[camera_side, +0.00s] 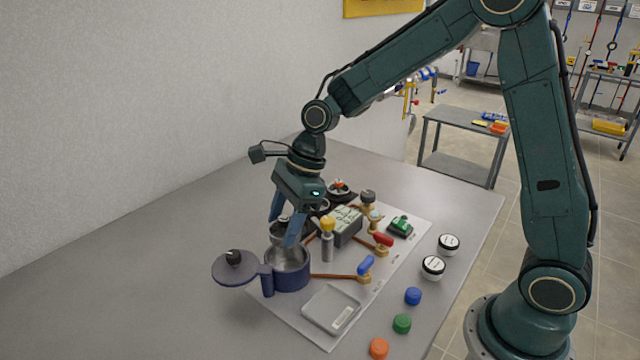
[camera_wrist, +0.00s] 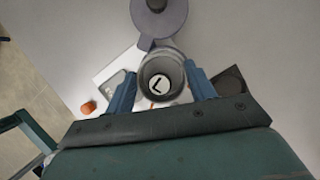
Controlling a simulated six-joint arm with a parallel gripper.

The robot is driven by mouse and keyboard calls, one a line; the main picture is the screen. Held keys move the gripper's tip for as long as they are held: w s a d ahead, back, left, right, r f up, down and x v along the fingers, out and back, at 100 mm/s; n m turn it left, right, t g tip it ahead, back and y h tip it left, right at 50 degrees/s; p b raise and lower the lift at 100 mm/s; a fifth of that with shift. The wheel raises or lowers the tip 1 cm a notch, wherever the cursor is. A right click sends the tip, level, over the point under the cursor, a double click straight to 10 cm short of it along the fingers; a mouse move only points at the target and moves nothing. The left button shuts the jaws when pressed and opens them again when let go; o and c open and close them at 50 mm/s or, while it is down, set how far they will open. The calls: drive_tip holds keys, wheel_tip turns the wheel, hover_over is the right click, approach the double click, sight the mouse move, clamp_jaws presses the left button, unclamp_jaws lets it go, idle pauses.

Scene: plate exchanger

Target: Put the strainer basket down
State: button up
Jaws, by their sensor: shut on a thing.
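My gripper (camera_side: 282,232) is shut on the grey strainer basket (camera_side: 279,238), with one blue finger on either side of it. In the wrist view the basket (camera_wrist: 150,68) is a round grey cup between the fingers, and a white disc with a black mark shows inside its rim. The basket hangs upright over or just behind the open mouth of the dark blue strainer housing (camera_side: 293,279). I cannot tell whether its lower end touches the housing. The housing's round lid (camera_side: 234,270) is swung out to the left, and also shows in the wrist view (camera_wrist: 160,18).
A shallow grey tray (camera_side: 322,310) lies in front of the housing. A yellow-topped part (camera_side: 327,240), a grey block (camera_side: 346,229) and red- and blue-handled valves stand close on the right. Loose coloured caps (camera_side: 402,323) line the front right. The table's left side is clear.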

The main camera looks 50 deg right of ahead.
drive_tip(key=shift+f, duration=1.5)
drive_tip(key=shift+f, duration=0.6)
drive_tip(key=o, duration=1)
drive_tip(key=shift+r, duration=0.15)
drive_tip(key=shift+r, duration=0.6)
drive_tip(key=v, duration=1.1)
drive_tip(key=shift+d+r, duration=0.3)
drive_tip(key=shift+s, duration=0.15)
